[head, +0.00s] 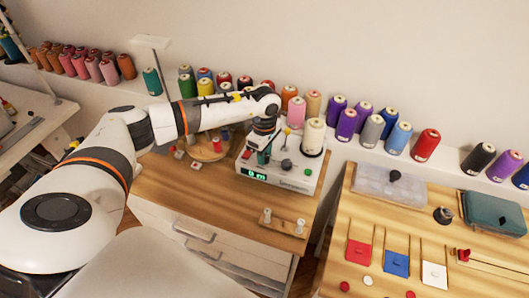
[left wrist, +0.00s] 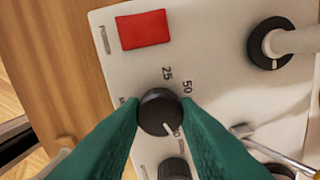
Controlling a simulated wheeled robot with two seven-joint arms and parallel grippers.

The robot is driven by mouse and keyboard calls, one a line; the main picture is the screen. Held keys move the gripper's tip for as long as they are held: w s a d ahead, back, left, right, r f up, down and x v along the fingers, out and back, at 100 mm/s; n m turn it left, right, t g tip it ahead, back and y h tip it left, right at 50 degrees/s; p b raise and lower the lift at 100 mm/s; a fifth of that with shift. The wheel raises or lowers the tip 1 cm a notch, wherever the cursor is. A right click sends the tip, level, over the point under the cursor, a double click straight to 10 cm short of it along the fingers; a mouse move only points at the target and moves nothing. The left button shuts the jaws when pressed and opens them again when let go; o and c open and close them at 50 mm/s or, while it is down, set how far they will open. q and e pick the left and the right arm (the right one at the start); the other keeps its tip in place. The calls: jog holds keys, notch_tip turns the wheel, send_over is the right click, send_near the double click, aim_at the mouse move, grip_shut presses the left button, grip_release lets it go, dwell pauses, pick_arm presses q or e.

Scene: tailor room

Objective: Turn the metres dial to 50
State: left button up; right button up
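The white winding machine (head: 300,178) stands on the wooden bench, with a lit green display (head: 256,174) on its front. In the left wrist view, the round black metres dial (left wrist: 158,108) is on the machine's pale panel (left wrist: 212,75). Marks 25 and 50 show at its upper right; a mark ending in 00 is partly hidden at its lower right. Its white pointer line is toward that lower-right mark. My left gripper (head: 264,156) points down over the panel. Its green fingers (left wrist: 161,110) are against both sides of the dial. My right gripper is not in view.
A red power button (left wrist: 144,30), another black knob (left wrist: 270,43) and a metal lever (left wrist: 275,150) are near the dial. A cream thread spool (head: 313,137) stands on the machine. A wooden spool stand (head: 284,222) is in front. Many spools line the back shelf.

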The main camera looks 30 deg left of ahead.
pick_arm(q)
jog(key=c, duration=0.3)
jog(key=shift+n, duration=0.3)
jog(key=n+b, duration=0.1)
jog(key=n, duration=0.2)
jog(key=shift+b, duration=0.4)
jog(key=n+b, duration=0.1)
jog(key=n, duration=0.4)
jog(key=n+b, duration=0.1)
jog(key=n, duration=0.8)
jog(key=shift+w+r, duration=0.1)
